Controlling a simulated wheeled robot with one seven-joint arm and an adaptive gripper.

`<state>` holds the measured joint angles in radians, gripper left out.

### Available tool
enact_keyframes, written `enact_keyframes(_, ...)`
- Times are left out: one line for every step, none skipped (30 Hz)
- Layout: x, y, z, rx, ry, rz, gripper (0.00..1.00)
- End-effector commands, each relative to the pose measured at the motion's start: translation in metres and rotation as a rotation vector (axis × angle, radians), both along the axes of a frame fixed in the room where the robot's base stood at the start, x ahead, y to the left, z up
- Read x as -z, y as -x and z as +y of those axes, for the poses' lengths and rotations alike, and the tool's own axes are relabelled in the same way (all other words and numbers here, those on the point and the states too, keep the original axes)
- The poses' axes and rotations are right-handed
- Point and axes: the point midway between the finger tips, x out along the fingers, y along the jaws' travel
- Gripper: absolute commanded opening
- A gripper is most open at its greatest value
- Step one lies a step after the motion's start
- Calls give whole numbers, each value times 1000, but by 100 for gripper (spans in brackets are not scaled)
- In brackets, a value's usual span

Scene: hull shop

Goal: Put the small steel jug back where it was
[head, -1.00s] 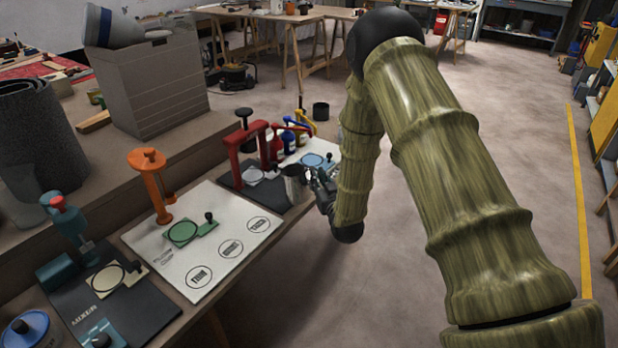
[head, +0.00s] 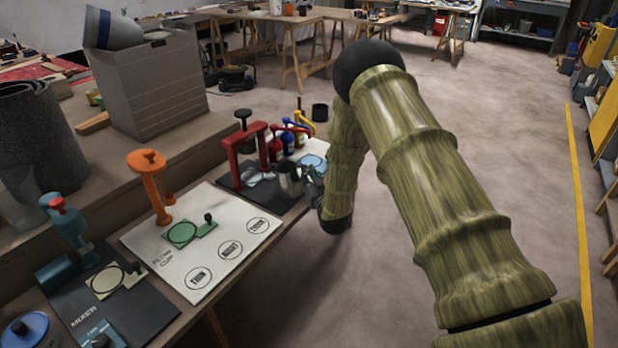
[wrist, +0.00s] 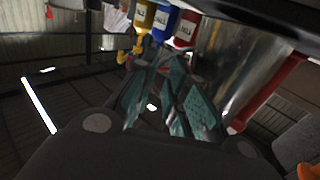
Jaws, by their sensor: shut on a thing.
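The small steel jug (head: 289,179) is in the head view, in front of the red press (head: 243,155) and over the right part of its dark mat. It looks upright; I cannot tell whether its base touches the mat. My gripper (head: 312,182) is at the jug's right side and shut on it, with the contact partly hidden. In the wrist view the jug (wrist: 240,62) is a large shiny surface close beyond the teal finger pads of my gripper (wrist: 167,105).
Red, blue and yellow pump bottles (head: 288,142) stand just behind the jug. A blue round pad (head: 312,160) lies beyond my gripper. The orange press (head: 155,185) stands on a white mat (head: 210,262) to the left. Open floor lies right of the bench.

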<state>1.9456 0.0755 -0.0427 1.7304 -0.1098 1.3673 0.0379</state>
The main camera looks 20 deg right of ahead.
Motion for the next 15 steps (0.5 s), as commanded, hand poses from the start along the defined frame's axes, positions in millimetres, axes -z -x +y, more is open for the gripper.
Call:
enact_keyframes(6, 2, 0, 0, 3, 9, 0)
enact_keyframes(7, 2, 0, 0, 3, 10, 0)
enact_keyframes(8, 3, 0, -1, 3, 11, 0)
enact_keyframes(9, 3, 0, -1, 3, 12, 0)
enact_keyframes(9, 3, 0, -1, 3, 12, 0)
enact_keyframes(9, 3, 1, -1, 4, 13, 0)
enact_keyframes(10, 3, 1, -1, 4, 14, 0)
enact_keyframes(11, 4, 1, -2, 4, 15, 21)
enact_keyframes(11, 4, 1, -2, 4, 15, 28)
enact_keyframes(10, 4, 1, -2, 4, 14, 34)
enact_keyframes(10, 3, 1, -2, 4, 14, 36)
enact_keyframes(9, 3, 1, -1, 3, 13, 36)
enact_keyframes(9, 3, 1, -1, 3, 12, 36)
enact_keyframes(9, 3, 0, -1, 3, 12, 36)
enact_keyframes(8, 3, 0, -1, 3, 11, 36)
